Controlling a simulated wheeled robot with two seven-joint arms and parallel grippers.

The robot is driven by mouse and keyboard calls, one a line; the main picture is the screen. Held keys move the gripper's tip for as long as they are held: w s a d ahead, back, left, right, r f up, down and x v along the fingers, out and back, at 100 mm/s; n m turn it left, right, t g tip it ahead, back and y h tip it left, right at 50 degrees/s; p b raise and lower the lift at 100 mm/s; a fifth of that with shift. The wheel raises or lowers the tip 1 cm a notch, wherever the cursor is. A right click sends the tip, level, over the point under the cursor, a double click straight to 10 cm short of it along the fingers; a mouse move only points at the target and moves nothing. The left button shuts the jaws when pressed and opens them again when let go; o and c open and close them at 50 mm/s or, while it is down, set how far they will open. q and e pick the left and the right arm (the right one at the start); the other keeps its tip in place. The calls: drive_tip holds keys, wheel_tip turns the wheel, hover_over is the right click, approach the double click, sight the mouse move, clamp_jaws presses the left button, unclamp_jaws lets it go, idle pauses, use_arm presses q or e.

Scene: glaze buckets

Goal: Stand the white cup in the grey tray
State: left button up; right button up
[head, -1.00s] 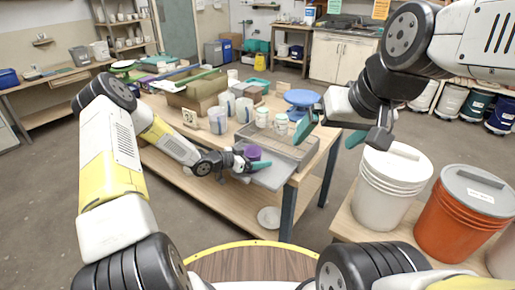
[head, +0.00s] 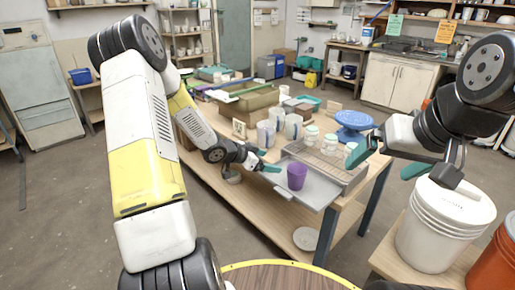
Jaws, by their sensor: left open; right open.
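A purple cup (head: 297,176) stands upright on the light grey tray (head: 318,192) at the front of the bench. My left gripper (head: 268,161) is open and empty, just left of the purple cup and apart from it. Small white cups, one (head: 311,133) at the left and one (head: 330,143) nearer, stand at the rack behind the tray. I cannot tell which white vessel is the task's white cup.
Taller pale containers (head: 293,127) and a blue turntable (head: 355,119) stand farther back on the bench. A white lidded bucket (head: 440,230) and an orange bucket (head: 494,265) are at the lower right. A round white dish (head: 306,239) lies on the lower shelf.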

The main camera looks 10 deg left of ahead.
use_arm(q)
drive_tip(key=s+a+r+n+y, duration=0.3)
drive_tip(key=s+a+r+y, duration=0.1)
drive_tip(key=r, duration=0.5)
drive_tip(key=s+a+r+n+y, duration=0.2)
drive_tip(key=s+a+r+y, duration=0.2)
drive_tip(key=r, duration=0.5)
drive_tip(key=s+d+r+n+g+h, duration=0.1)
drive_tip(key=s+d+r+n, duration=0.1)
drive_tip(key=s, duration=1)
drive_tip(key=s+d+r+n+g+h, duration=0.1)
drive_tip(key=s+d+r, duration=0.3)
drive_tip(key=s, duration=0.8)
drive_tip(key=shift+r+n, duration=0.15)
drive_tip(key=shift+n, duration=0.75)
drive_tip(key=shift+w+d, duration=0.1)
